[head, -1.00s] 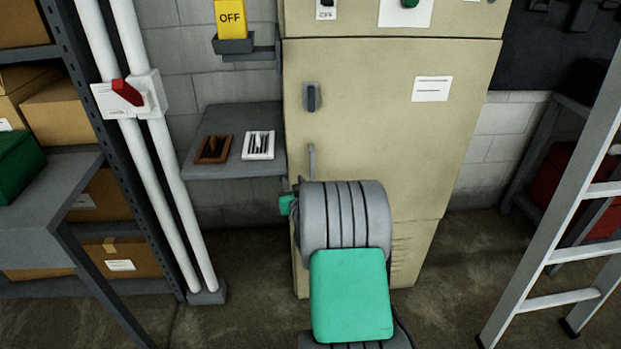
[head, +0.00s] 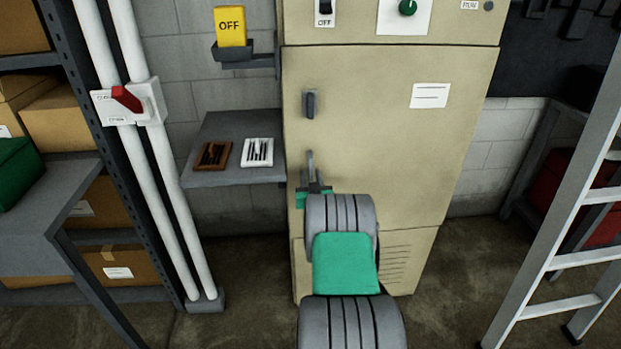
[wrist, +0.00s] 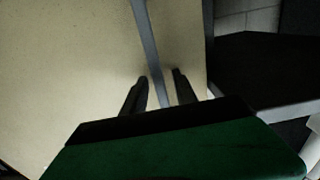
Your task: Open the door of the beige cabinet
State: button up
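The beige cabinet (head: 390,150) stands in the middle of the head view with its door closed. A dark grey latch (head: 310,104) sits at the upper left of the door. Below it is a thin upright grey bar handle (head: 310,163). My gripper (head: 314,188) is at the handle's lower part. In the wrist view the handle (wrist: 147,42) runs down between the two dark fingers of my gripper (wrist: 160,88). The fingers are apart, with a gap visible on both sides of the bar. The green gripper body hides the handle's near end.
A grey wall shelf (head: 215,175) with a brown tray and a white tray juts out left of the door. White pipes (head: 160,170) with a red lever stand further left. A ladder (head: 560,210) leans at the right. Floor is clear between cabinet and ladder.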

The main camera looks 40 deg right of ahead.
grip_shut()
dwell(1.3)
